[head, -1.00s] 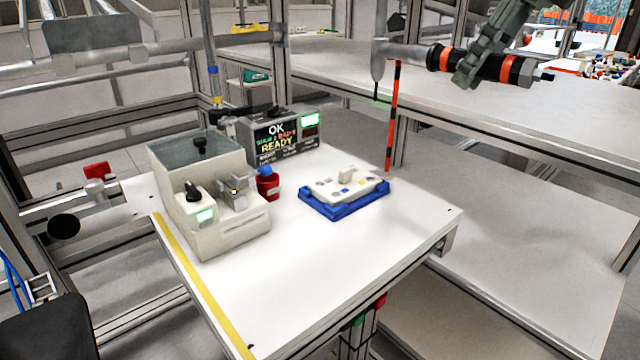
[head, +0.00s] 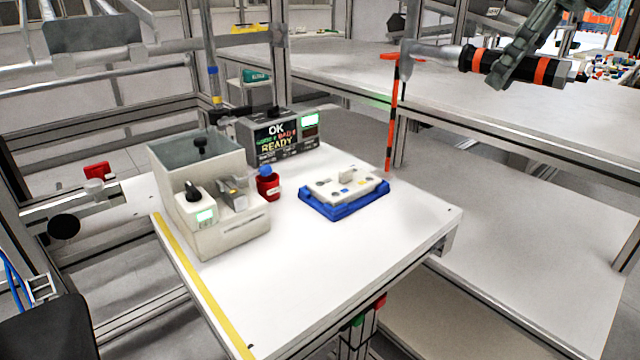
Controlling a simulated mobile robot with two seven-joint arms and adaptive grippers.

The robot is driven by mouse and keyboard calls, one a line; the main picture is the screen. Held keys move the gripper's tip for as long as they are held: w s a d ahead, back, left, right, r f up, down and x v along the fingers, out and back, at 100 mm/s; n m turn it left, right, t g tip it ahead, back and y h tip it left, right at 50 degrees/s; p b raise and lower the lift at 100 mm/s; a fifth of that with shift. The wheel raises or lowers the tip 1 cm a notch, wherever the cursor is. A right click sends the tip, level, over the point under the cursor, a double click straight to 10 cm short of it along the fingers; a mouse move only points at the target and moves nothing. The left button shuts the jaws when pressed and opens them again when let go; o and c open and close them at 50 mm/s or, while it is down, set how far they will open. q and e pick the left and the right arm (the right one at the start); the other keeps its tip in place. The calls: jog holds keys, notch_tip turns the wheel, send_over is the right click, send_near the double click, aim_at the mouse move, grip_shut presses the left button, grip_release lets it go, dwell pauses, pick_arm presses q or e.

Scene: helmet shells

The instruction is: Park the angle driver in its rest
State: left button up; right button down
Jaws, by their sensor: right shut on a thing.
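The angle driver (head: 484,62) has a black body with orange bands and a grey angled head (head: 405,62) pointing left and hanging down. My right gripper (head: 508,68) comes in from the top right and is shut around its body. The driver is held roughly level in the air, towards the upper right. Its head is in front of or beside the red top piece (head: 388,57) of a black-and-orange striped post (head: 392,125). I cannot tell whether they touch, or whether this post is the rest. My left gripper is out of view.
A white bench (head: 320,255) carries a beige machine (head: 235,235), a display box (head: 278,135), a red cup (head: 268,187) and a blue tray (head: 345,208) with a white plate. A long grey table (head: 530,110) lies behind the driver. The bench's front right is clear.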

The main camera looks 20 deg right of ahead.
jog(key=w+d, duration=0.3)
jog(key=w, duration=0.2)
jog(key=shift+w, duration=0.2)
dwell(0.3)
jog(key=shift+c, duration=1.6)
grip_release()
jog(key=v, duration=1.1)
jog(key=shift+a+f, duration=0.1)
